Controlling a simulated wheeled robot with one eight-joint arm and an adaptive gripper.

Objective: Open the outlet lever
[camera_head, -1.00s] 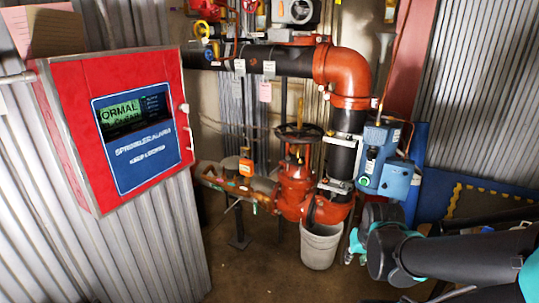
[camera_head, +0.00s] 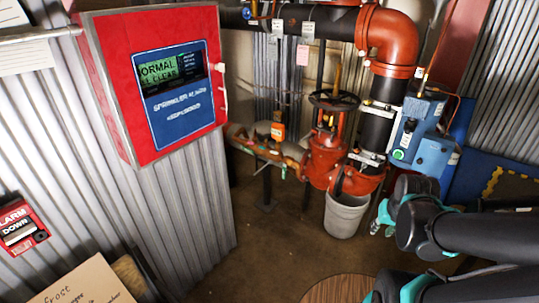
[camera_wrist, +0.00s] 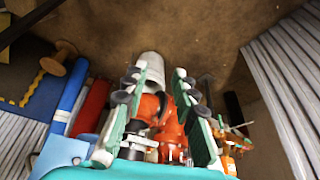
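The red-orange valve (camera_head: 325,155) with a dark handwheel (camera_head: 333,99) stands below the thick pipe bend in the head view. A smaller orange branch (camera_head: 285,150) runs left from it, with an orange tag-like part (camera_head: 278,131). I cannot tell for sure which part is the outlet lever. My gripper (camera_wrist: 161,70) is open in the wrist view, its green-lined fingers apart and nothing held between them. Orange pipework (camera_wrist: 172,128) shows between and behind the fingers, apparently beyond them. My gripper's fingers are not clear in the head view.
A white bucket (camera_head: 345,213) stands on the floor under the valve. A blue device (camera_head: 420,140) is on the pipe's right. A red alarm panel (camera_head: 160,85) juts from the left wall. A round wooden top (camera_head: 338,290) is at the bottom. Brown floor is bare at middle left.

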